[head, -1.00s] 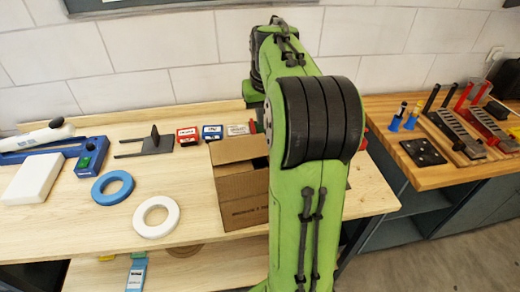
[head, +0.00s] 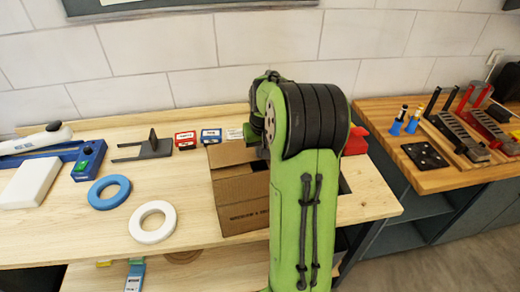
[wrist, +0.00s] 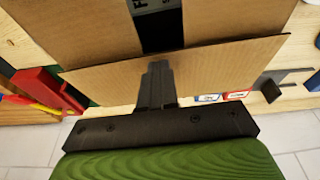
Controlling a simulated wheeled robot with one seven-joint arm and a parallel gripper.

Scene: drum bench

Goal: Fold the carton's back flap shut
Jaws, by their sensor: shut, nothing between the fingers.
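The brown cardboard carton (head: 240,205) stands on the bench, its right part hidden behind my arm in the head view. In the wrist view, two cardboard panels (wrist: 75,30) (wrist: 235,18) lie either side of a dark gap showing part of a lettered item (wrist: 140,6). The back flap (wrist: 225,65) spans the near side of the carton in the wrist view, not lying flat over the gap. My gripper (wrist: 157,70) is shut and empty, its fingertips overlapping the middle of this flap near its upper edge. I cannot tell whether they touch. The head view hides my gripper.
Small labelled boxes (head: 186,140) and a dark forked bracket (head: 150,148) are left of the carton. A red object (head: 355,141) is right of my arm. The tiled wall is close behind.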

